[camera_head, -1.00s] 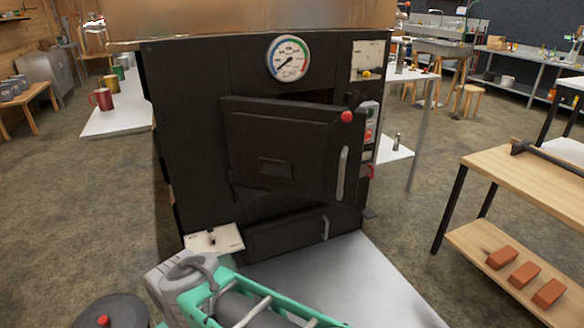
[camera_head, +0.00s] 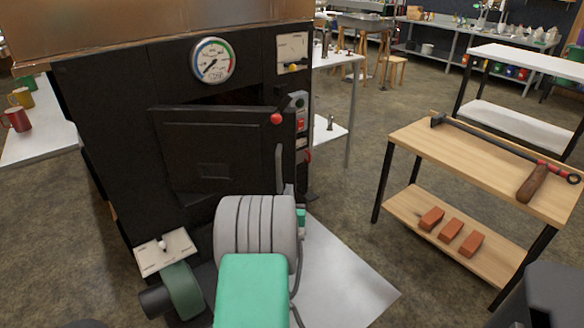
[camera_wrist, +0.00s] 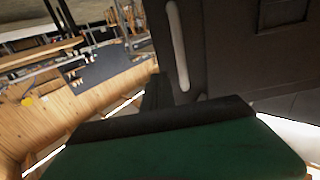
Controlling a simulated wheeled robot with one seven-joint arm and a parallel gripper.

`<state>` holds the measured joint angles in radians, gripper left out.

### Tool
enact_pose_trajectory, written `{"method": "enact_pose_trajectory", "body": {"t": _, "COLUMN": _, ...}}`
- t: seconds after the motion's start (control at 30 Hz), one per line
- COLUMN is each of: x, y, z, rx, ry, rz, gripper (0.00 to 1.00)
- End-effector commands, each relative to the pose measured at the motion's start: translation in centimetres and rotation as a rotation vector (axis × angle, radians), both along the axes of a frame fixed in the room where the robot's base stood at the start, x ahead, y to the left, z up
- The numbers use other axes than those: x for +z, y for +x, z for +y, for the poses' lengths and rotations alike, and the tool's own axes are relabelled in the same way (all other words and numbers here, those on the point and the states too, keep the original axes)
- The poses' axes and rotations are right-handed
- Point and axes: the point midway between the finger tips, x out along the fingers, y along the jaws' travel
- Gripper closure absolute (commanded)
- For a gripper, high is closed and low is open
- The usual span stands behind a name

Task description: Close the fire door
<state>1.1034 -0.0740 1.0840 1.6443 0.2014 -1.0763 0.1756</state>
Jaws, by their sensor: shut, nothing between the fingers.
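The fire door (camera_head: 185,135) is a black panel on the front of the dark evaporator firebox (camera_head: 105,130). It stands ajar, with a dark gap along its top edge. In the head view my arm hides the fingers and the door's lower right part. I cannot tell whether they touch.
A round gauge (camera_head: 212,61) sits above the door, and a control strip (camera_head: 300,122) to its right. A wooden bench (camera_head: 470,160) with bricks (camera_head: 450,231) and tools stands at the right. A pale floor plate (camera_head: 345,285) lies before the firebox. Open floor lies between.

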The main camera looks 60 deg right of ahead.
Motion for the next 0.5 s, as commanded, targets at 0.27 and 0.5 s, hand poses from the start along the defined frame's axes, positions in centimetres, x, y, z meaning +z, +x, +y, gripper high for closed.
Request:
{"method": "enact_pose_trajectory", "body": {"t": 0.27, "x": -0.3, "y": 2.2, "z": -5.6, "rx": 0.0, "ry": 0.0, "rz": -0.001, "gripper": 1.0}}
{"method": "enact_pose_trajectory", "body": {"t": 0.5, "x": -0.2, "y": 4.0, "z": -9.9, "rx": 0.001, "ry": 0.001, "rz": -0.001, "gripper": 1.0}}
